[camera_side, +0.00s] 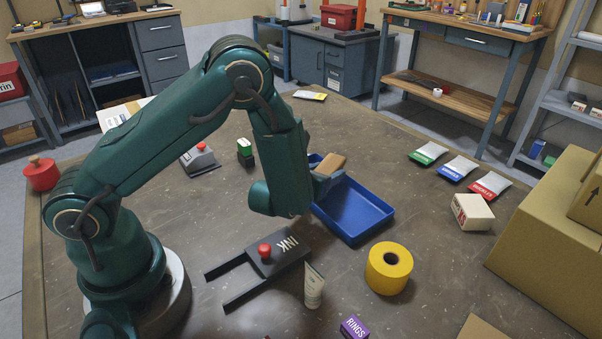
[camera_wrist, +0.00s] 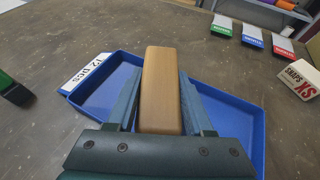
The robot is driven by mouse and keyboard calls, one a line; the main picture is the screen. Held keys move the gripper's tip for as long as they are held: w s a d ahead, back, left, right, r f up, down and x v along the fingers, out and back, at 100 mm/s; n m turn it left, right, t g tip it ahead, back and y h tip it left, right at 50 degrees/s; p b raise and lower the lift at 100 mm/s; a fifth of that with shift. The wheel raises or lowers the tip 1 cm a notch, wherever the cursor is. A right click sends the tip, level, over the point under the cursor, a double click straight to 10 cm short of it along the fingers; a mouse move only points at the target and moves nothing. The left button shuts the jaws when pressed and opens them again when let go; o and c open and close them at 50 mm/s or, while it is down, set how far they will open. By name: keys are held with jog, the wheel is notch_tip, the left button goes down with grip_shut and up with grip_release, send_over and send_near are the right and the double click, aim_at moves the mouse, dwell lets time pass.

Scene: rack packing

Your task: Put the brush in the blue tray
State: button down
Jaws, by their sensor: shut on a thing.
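The brush shows as a light brown wooden block (camera_side: 333,162) in the side view and also in the wrist view (camera_wrist: 161,95); no bristles are visible. My gripper (camera_side: 327,181) is shut on it, with one blue-grey finger along each long side in the wrist view (camera_wrist: 161,75). The blue tray (camera_side: 372,229) is a shallow rectangular box at the middle of the table. The brush is over the tray's far-left part in the side view. In the wrist view the tray (camera_wrist: 247,108) spreads out on both sides beneath the brush. The gap between them is hard to judge.
A white box (camera_side: 472,212) and coloured packets (camera_side: 458,168) lie right. A green-topped block (camera_side: 245,152) is left.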

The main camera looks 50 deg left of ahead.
jog(key=shift+f, duration=0.45)
jog(key=shift+c, duration=1.4)
grip_release()
jog(key=shift+r, duration=0.1)
jog(key=shift+r, duration=0.25)
jog(key=v, duration=1.2)
jog(key=shift+r, duration=0.4)
